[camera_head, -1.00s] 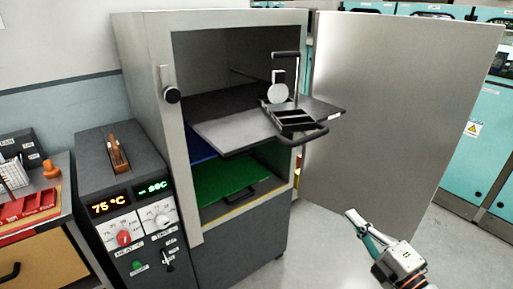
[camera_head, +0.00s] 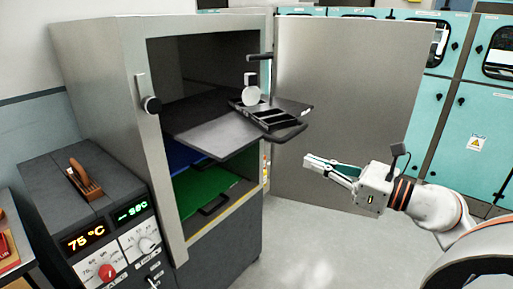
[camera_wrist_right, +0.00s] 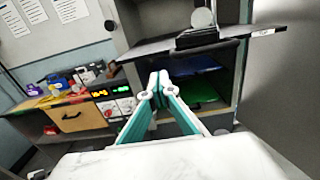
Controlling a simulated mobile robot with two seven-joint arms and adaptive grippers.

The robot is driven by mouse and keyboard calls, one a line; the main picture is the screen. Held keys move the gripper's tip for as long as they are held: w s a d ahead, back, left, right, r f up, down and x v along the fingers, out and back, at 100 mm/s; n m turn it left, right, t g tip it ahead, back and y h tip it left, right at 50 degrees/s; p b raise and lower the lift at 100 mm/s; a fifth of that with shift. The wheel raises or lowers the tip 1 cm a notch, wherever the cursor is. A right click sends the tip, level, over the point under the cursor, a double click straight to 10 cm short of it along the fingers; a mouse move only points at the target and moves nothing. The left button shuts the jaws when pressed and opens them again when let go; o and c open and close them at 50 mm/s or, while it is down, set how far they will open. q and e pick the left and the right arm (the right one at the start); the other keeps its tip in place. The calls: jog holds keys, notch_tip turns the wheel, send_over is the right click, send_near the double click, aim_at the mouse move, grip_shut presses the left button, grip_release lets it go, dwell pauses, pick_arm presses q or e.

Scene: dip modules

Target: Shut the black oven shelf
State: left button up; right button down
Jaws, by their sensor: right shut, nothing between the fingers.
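The black oven shelf (camera_head: 215,143) is pulled out of the grey oven cabinet (camera_head: 95,75). A black tray (camera_head: 268,117) with compartments and a stand with a pale round disc (camera_head: 251,95) sit on it. Its dark handle (camera_head: 290,135) is at the front edge. The shelf also shows in the right wrist view (camera_wrist_right: 160,47), above and beyond the fingers. My right gripper (camera_head: 308,161) is shut and empty, to the right of the shelf's front edge and lower, apart from it. It also shows in the right wrist view (camera_wrist_right: 158,78). My left gripper is not in view.
The oven door (camera_head: 350,110) stands wide open at the right, behind my right gripper. A green shelf (camera_head: 205,190) and a blue shelf (camera_head: 185,152) lie inside, lower down. A control box (camera_head: 90,200) reading 75 °C stands at the left. Floor (camera_head: 310,240) in front is clear.

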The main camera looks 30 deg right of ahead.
aim_at(257, 141)
jog(key=p+x, duration=0.4)
jog(key=x, duration=0.9)
jog(key=shift+w+d, duration=0.1)
jog(key=shift+w, duration=0.35)
jog(key=shift+w, duration=0.15)
